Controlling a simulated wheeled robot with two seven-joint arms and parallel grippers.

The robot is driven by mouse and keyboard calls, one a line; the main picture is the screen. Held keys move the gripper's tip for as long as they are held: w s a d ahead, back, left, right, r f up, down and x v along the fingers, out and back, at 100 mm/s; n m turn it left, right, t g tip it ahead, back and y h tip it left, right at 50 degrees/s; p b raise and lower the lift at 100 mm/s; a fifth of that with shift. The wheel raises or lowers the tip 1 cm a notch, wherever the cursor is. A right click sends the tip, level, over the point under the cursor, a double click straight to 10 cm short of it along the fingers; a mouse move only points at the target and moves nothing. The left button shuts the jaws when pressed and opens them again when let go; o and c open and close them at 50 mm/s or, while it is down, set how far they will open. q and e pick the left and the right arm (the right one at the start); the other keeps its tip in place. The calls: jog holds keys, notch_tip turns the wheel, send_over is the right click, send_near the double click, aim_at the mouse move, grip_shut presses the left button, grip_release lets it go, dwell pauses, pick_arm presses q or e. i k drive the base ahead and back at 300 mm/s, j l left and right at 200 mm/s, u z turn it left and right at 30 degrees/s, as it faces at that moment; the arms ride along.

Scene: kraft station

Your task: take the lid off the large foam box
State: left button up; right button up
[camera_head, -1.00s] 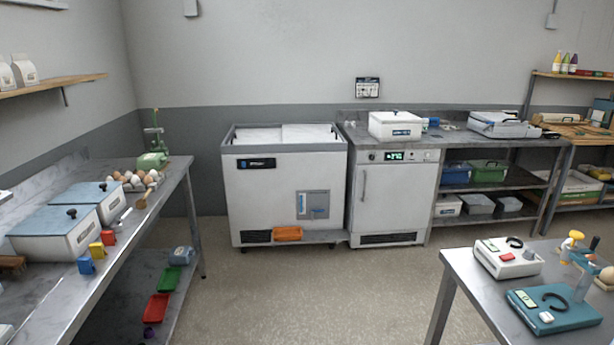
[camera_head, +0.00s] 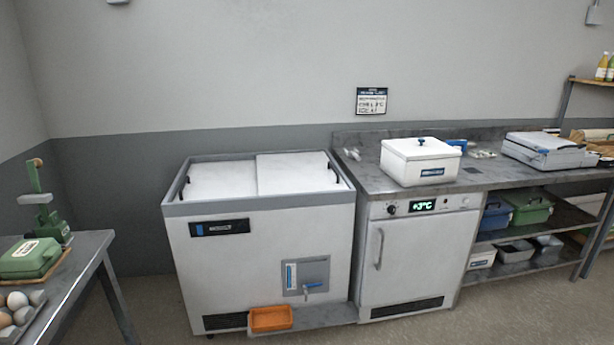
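A white foam box (camera_head: 420,168) with its lid (camera_head: 421,148) on stands on the grey counter right of the chest freezer. The lid has a small dark knob on top, and the box has a blue label on its front. I cannot tell from this view whether this is the large one, as no second foam box shows clearly. Neither of my grippers is in view.
A white chest freezer (camera_head: 262,245) with sliding lids stands left of the counter (camera_head: 375,180). An orange tray (camera_head: 270,319) sits low at its front. A grey case (camera_head: 548,150) is on the counter's right. A steel table (camera_head: 88,250) with eggs is at left. Floor between is open.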

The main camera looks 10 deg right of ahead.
aim_at(428, 148)
jog(key=i+l+z, duration=0.1)
jog(key=i+z, duration=0.7)
jog(key=i+j+z, duration=0.35)
jog(key=i+l+z, duration=0.25)
jog(key=i, duration=0.3)
jog(key=i+z, duration=0.25)
jog(key=i, duration=0.3)
jog(key=i+u, duration=0.2)
jog(key=u, duration=0.2)
jog(key=i+l+u, duration=0.1)
jog(key=u, duration=0.3)
jog(key=i+l+u, duration=0.15)
jog(key=u, duration=0.2)
jog(key=i, duration=0.1)
